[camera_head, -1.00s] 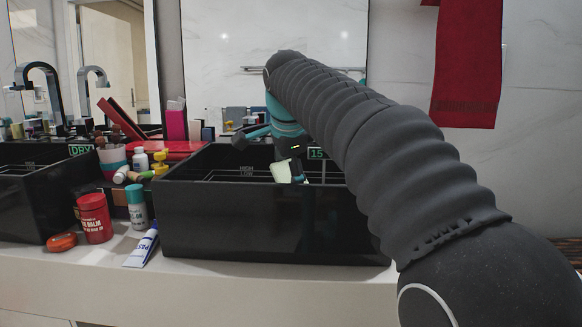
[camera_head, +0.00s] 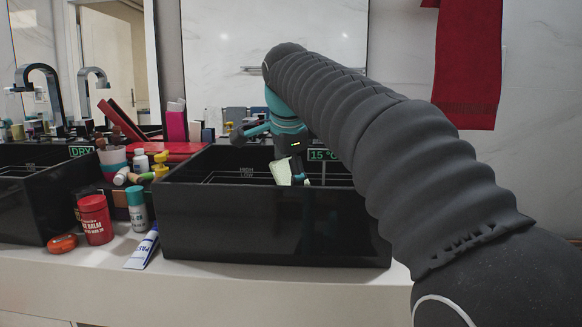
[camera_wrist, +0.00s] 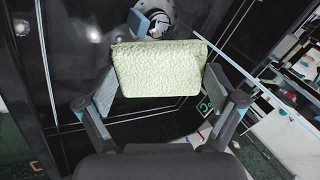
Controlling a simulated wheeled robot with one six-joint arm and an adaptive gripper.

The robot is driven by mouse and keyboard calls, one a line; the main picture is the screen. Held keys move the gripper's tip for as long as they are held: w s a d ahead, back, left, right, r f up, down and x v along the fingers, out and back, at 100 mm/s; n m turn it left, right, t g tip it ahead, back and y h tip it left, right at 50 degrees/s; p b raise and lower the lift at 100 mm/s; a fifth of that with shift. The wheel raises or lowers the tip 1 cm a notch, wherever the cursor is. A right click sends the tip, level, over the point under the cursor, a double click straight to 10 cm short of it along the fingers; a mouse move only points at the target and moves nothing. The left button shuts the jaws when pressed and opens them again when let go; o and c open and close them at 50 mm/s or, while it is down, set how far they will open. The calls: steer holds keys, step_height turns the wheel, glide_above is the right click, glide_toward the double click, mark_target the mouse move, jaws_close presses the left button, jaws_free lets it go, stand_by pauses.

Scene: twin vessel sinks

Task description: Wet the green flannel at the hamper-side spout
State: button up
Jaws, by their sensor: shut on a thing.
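My gripper (camera_wrist: 160,92) is shut on the pale green flannel (camera_wrist: 160,68), which spans between its two fingers in the wrist view. In the head view the flannel (camera_head: 281,172) shows as a small pale patch beside my gripper (camera_head: 297,170), inside the black right-hand vessel sink (camera_head: 250,225) and partly below its rim. A round metallic thing (camera_wrist: 160,14) shows just beyond the flannel in the wrist view; I cannot tell whether it is a spout or a drain. My arm hides the spout of this sink in the head view. No water is visible.
A left-hand black sink (camera_head: 30,205) has a dark curved tap (camera_head: 45,75) and a "DRY" display (camera_head: 80,151). A "15 °C" display (camera_head: 322,154) is at the right sink. A red jar (camera_head: 95,220), teal-white bottle (camera_head: 137,210) and tube (camera_head: 143,250) stand or lie between the sinks.

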mark_target(289, 178)
steer(key=shift+s+r+p, duration=0.25)
steer(key=shift+s+r, duration=0.4)
steer(key=shift+s, duration=0.2)
steer(key=shift+s+r+p, duration=0.2)
steer(key=shift+s+r, duration=0.45)
steer(key=shift+s, duration=0.15)
steer(key=shift+d, duration=0.1)
